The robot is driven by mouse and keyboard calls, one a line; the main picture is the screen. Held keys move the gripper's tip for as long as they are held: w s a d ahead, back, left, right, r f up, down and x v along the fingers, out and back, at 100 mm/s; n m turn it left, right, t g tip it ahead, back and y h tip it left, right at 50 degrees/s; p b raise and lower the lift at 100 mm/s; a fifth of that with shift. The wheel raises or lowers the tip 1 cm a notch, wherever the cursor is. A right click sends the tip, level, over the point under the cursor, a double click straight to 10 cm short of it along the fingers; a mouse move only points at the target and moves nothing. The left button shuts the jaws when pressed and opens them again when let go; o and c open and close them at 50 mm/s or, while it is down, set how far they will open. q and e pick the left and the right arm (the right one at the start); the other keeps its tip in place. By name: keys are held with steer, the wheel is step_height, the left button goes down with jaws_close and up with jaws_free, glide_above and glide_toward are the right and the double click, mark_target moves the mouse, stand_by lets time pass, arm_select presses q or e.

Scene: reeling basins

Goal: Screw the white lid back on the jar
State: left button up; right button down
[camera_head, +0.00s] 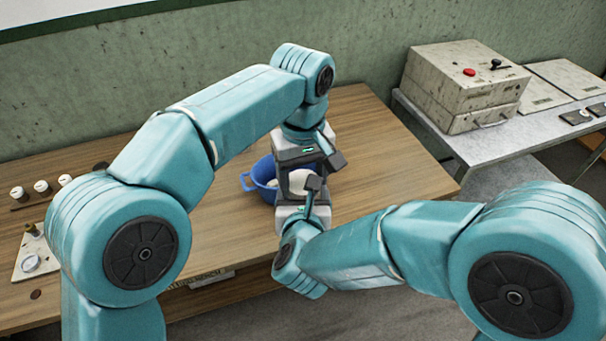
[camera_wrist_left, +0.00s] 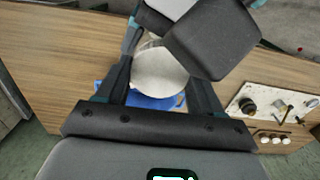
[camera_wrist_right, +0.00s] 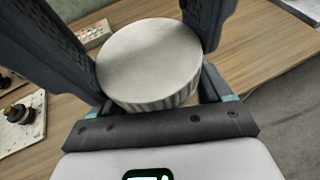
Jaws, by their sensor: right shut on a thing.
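The white lid (camera_wrist_right: 150,62), round with a ridged rim, sits between the fingers of my right gripper (camera_wrist_right: 150,50), which is shut on it. In the head view my right gripper (camera_head: 314,183) points up just below my left gripper (camera_head: 310,158). The left gripper comes down from above with its fingers spread. A round white disc (camera_wrist_left: 158,72), apparently the lid, shows between them in the left wrist view, partly covered by the right gripper's dark fingers. I cannot make out the jar in any view; the grippers and lid may hide it.
A grey control box (camera_head: 465,85) stands on a side bench at the right.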

arm_select(q)
steer(key=m, duration=0.6)
steer(key=shift+m, duration=0.3)
steer(key=o, duration=1.2)
steer(key=shift+c, duration=0.2)
steer(key=shift+r, duration=2.25)
steer(key=shift+o, duration=0.8)
